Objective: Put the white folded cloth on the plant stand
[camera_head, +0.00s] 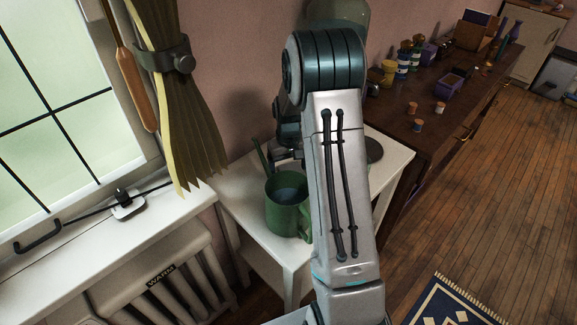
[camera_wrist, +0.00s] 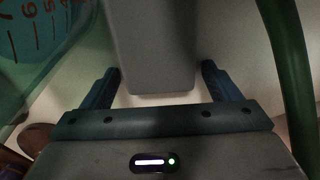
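My gripper (camera_wrist: 160,68) has its two dark fingers spread apart in the wrist view. A smooth pale grey slab (camera_wrist: 155,50) with rounded corners lies between them, with a gap on each side. It may be the white folded cloth, but I cannot tell. In the head view my arm hides most of the gripper, which is over a small white table (camera_head: 242,190) beside the window. This may be the plant stand. No white folded cloth is clearly visible in the head view.
A green watering can (camera_head: 287,207) stands on the white table; a green curved bar (camera_wrist: 289,70) is close at the right in the wrist view. A teal numbered surface (camera_wrist: 35,30) is at left. A dark wooden cabinet (camera_head: 425,140) bears jars and boxes.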

